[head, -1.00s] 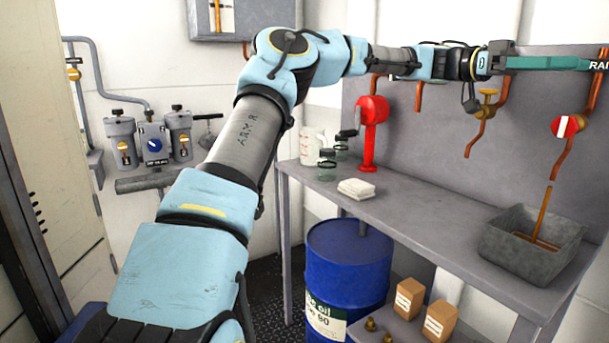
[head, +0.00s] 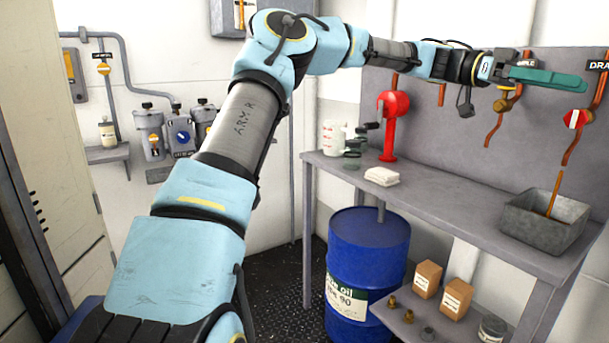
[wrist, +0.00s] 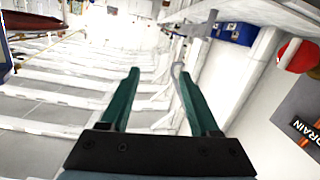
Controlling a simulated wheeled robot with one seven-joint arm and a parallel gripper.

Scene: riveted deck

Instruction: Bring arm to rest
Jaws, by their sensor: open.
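My blue and grey arm reaches up from the bottom left of the head view and bends to the right, stretched out high. My gripper (head: 570,81) is at its end, above the workbench (head: 455,196) and in front of the grey back panel. In the wrist view my gripper (wrist: 157,78) shows two green fingers spread apart with nothing between them. The fingers touch nothing that I can see.
A red hand pump (head: 392,115) stands on the bench, with white cloths (head: 382,176) and a grey bin (head: 545,219). A red-handled valve (head: 577,119) is below my gripper. The floor left of the drum is clear.

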